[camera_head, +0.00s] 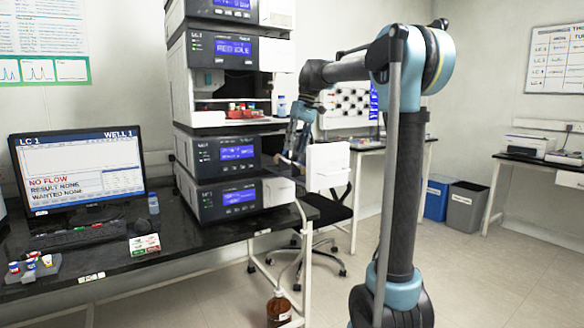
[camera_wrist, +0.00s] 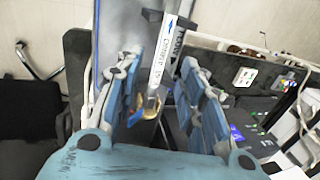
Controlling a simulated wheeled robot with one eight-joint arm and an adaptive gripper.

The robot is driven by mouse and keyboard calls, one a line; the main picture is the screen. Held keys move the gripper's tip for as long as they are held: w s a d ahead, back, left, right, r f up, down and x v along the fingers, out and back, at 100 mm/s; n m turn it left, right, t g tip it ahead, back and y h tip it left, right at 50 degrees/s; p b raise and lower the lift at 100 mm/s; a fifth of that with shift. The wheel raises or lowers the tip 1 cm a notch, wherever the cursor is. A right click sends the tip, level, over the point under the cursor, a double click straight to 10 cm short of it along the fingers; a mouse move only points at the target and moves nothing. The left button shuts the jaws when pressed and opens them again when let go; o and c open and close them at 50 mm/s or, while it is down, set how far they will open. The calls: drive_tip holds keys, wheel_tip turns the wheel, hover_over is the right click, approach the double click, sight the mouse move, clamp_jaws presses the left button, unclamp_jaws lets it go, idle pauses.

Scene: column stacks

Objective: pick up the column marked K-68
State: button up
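My gripper (camera_head: 299,138) is beside the lower modules of the instrument stack, at the end of my raised arm. In the wrist view its two blue fingers (camera_wrist: 158,75) stand apart, with space between them. A slim silvery column-like tube (camera_wrist: 157,72) with a white and blue label shows between or just beyond the fingers, with a gold-coloured end at its lower part. I cannot read a K-68 mark on it. I see no clear contact between the fingers and the tube. In the head view the tube cannot be made out clearly.
The instrument stack (camera_head: 222,152) stands on a black bench (camera_head: 165,262) with a monitor (camera_head: 80,165) and a small rack (camera_head: 32,269). A white panel (camera_head: 328,166) is just right of my gripper. A chair (camera_head: 325,215) and a brown bottle (camera_head: 279,309) are below.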

drive_tip(key=shift+x, duration=2.55)
drive_tip(key=shift+s+d, duration=0.1)
drive_tip(key=shift+s, duration=0.15)
clamp_jaws()
